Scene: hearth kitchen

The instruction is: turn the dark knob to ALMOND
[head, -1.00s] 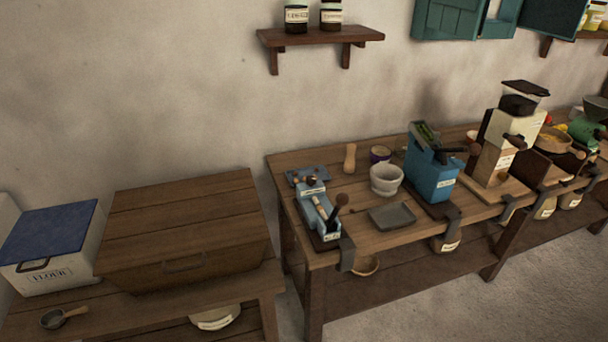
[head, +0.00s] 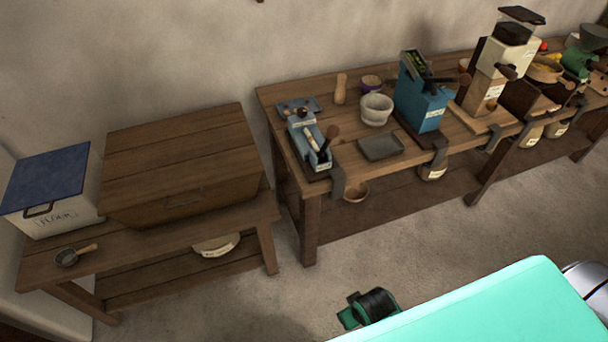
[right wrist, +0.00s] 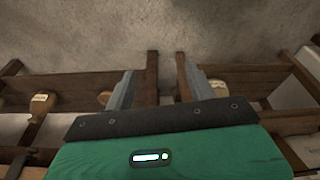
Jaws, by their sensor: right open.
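I cannot pick out a knob marked ALMOND; labels in the head view are too small to read. Dark brown round knobs show on a lever of the small pale-blue clamped device (head: 311,143) and on the crank of the blue box-shaped mill (head: 422,100). A cream grinder (head: 507,59) with a dark knob stands farther right. My right gripper (right wrist: 154,88) is open and empty in the right wrist view, its two grey fingers apart, facing bench woodwork and the floor. It touches none of these devices. My left gripper is not in view.
The wooden workbench (head: 349,150) stands along the wall, with a stone mortar (head: 376,109) and a grey tray (head: 381,147) on it. A lower bench at left holds a wooden chest (head: 183,164) and a flour bin (head: 52,190).

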